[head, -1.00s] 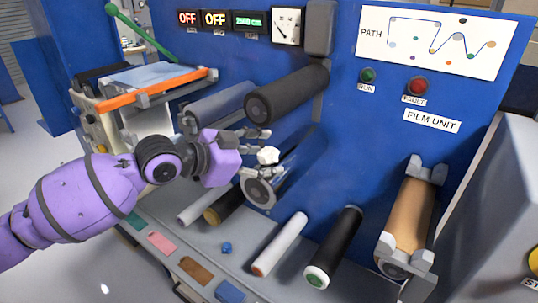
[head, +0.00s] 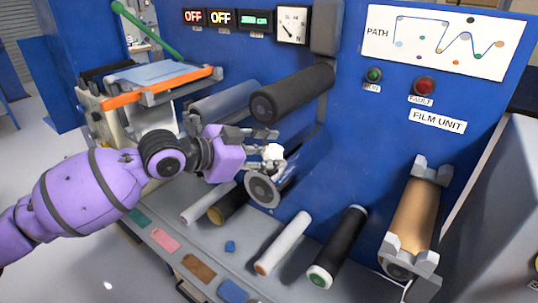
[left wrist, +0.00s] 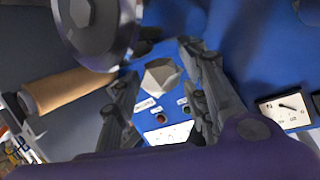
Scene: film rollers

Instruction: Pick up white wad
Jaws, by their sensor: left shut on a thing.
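The white wad (head: 274,151) is a small, crumpled, many-sided lump between the fingers of my left gripper (head: 273,158), in front of the blue machine face. In the left wrist view the wad (left wrist: 160,77) shows between the two dark fingers, near their tips. My left gripper (left wrist: 161,92) is shut on it. In the head view the fingers partly cover the wad. My right gripper is not in view.
A grey-faced roller (head: 263,190) is close below the gripper, and a black roller (head: 292,94) juts out above. White (head: 283,243) and black (head: 338,245) rollers lie on the lower shelf. A brown roll (head: 413,215) sits in brackets at right.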

